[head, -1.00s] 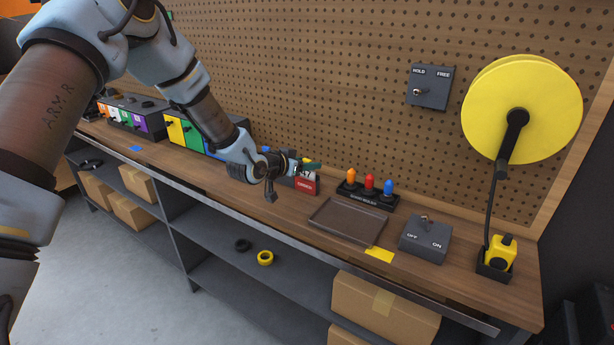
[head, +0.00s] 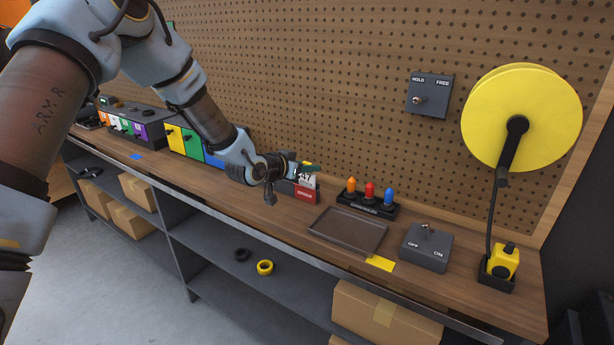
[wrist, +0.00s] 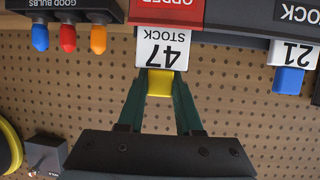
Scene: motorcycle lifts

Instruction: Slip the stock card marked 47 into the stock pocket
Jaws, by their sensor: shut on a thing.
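The stock card marked 47 (wrist: 162,50) is white with a yellow tab (wrist: 160,83); it shows upside down in the wrist view. My gripper (wrist: 160,95), with green fingers, is shut on the tab. In the head view my gripper (head: 308,167) holds the card (head: 306,179) upright just above the red order pocket (head: 305,193). The card's lower edge meets the red pocket's rim (wrist: 165,22) in the wrist view; I cannot tell whether it is still inside. The dark stock pocket (wrist: 292,14) is beside the red one, with a blue-tabbed card marked 21 (wrist: 294,53) at it.
A rack of orange, red and blue bulbs (head: 368,201) stands right of the pockets. Nearer the front are an empty brown tray (head: 348,232) and an off/on switch box (head: 426,247). The pegboard (head: 330,80) rises behind the bench.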

